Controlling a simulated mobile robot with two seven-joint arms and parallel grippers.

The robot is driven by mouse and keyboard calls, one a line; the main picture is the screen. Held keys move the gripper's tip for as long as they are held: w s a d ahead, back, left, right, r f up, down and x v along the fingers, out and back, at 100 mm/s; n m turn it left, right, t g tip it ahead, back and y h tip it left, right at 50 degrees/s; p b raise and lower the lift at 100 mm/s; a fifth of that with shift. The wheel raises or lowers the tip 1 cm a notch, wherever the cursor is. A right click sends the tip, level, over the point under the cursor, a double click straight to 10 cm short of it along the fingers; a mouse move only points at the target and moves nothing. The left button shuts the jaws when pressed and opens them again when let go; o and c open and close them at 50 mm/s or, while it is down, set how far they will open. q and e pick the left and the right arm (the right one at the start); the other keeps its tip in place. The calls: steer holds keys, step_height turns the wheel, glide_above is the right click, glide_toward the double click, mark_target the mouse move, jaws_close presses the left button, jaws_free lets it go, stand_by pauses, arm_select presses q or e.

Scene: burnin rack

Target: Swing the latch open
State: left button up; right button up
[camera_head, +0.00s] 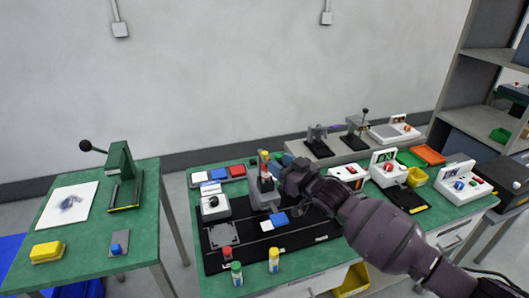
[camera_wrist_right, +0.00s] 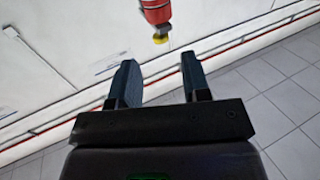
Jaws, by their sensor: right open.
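The latch appears to be the upright lever (camera_head: 266,172) with a red grip and a yellow tip, on a grey fixture (camera_head: 263,198) at the middle of the green bench. In the wrist view, the red grip with its yellow end (camera_wrist_right: 157,16) shows at the top, beyond the fingertips. My right gripper (camera_head: 279,163) is just to the right of the lever in the head view. Its two dark fingers (camera_wrist_right: 160,75) are apart with nothing between them. The lever's lower part is partly hidden by the gripper. My left gripper is out of view.
A black mat (camera_head: 290,243) holds a blue block (camera_head: 279,219) and a grey plate (camera_head: 223,235). Small capped bottles (camera_head: 274,260) stand along the front. White units with red knobs (camera_head: 388,168) stand right of my arm. A separate green table (camera_head: 80,215) is at left.

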mark_target(267, 154)
steer(key=shift+x, duration=3.45)
steer(key=shift+r, duration=0.1)
jaws_close()
